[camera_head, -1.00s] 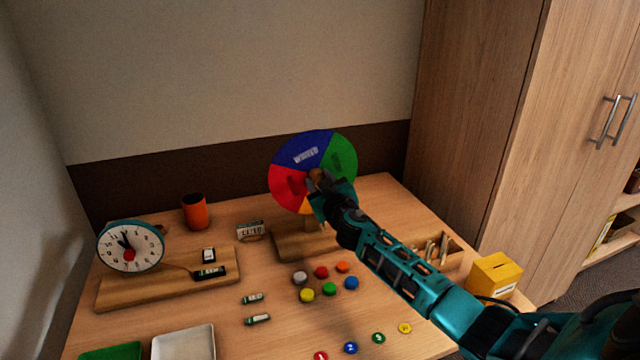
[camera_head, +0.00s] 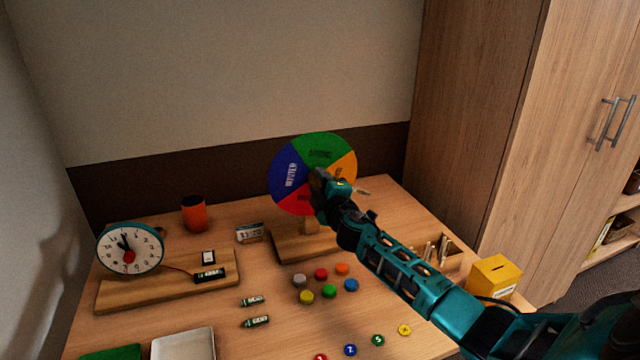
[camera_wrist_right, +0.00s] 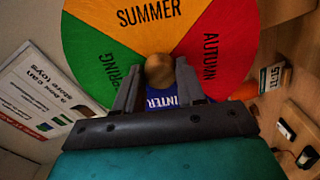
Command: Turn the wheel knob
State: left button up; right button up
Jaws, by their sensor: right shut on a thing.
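The season wheel (camera_head: 320,150) stands upright on a wooden base (camera_head: 290,245). In the head view green is at its top, blue at left, orange at right and red at the bottom. In the right wrist view the wheel (camera_wrist_right: 160,25) shows SUMMER, AUTUMN, SPRING and part of WINTER. My right gripper (camera_head: 319,184) is in front of the wheel's middle. In the wrist view its fingers (camera_wrist_right: 157,78) are on both sides of the round wooden knob (camera_wrist_right: 159,68), shut on it. In the head view the gripper hides the knob. My left gripper is not in view.
A toy clock (camera_head: 130,248) on a wooden board stands at left, with an orange cup (camera_head: 194,213) behind. A yellow box (camera_head: 494,277) stands at right. A white tray (camera_head: 184,344) is at the front.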

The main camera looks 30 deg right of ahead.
jog(key=n, duration=0.5)
jog(key=shift+n+p, duration=0.35)
jog(key=shift+n, duration=0.05)
jog(key=n+p, duration=0.1)
jog(key=n, duration=0.3)
jog(key=shift+r, duration=0.1)
jog(key=n+p, duration=0.1)
jog(key=n, duration=0.4)
jog(key=shift+n, duration=0.4)
jog(key=n+p, duration=0.2)
jog(key=n, duration=0.3)
jog(key=shift+a, duration=0.1)
jog(key=shift+n, duration=0.3)
jog(key=o, duration=1)
jog(key=shift+o, duration=0.2)
jog(key=v, duration=1.3)
